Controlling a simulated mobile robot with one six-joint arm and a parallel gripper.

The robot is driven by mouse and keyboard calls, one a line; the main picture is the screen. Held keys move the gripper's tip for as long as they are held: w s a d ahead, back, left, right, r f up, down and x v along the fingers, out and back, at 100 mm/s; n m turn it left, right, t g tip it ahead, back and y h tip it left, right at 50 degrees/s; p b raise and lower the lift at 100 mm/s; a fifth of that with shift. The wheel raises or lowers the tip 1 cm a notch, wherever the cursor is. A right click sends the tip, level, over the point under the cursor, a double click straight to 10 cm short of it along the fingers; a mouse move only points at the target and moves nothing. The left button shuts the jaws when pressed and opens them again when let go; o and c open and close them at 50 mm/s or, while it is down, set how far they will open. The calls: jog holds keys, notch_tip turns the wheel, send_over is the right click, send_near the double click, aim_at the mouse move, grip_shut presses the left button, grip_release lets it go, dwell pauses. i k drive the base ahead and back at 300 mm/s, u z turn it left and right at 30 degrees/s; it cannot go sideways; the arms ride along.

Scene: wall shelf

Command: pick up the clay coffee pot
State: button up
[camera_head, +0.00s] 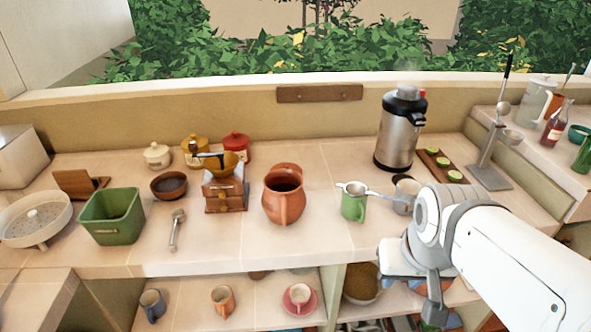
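The clay coffee pot (284,198) is a reddish-brown, rounded pot with a dark open top. It stands upright on the tiled counter near the middle of the head view, and nothing touches it. My gripper (420,288) is at the lower right, in front of the counter's edge and to the right of the pot, well apart from it. It is partly hidden by my own wrist, and its finger gap is not clear.
A wooden coffee grinder (225,190) stands just left of the pot. A green mug (353,203) stands to the right, with a steel dispenser (400,130) behind. A metal scoop (177,228) and green bin (112,215) lie farther left. A lower shelf (255,312) holds cups.

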aim_at(283, 198)
jog(key=u, duration=2.75)
jog(key=k, duration=1.4)
jog(key=z, duration=1.2)
jog(key=i, duration=0.65)
jog(key=u, duration=0.05)
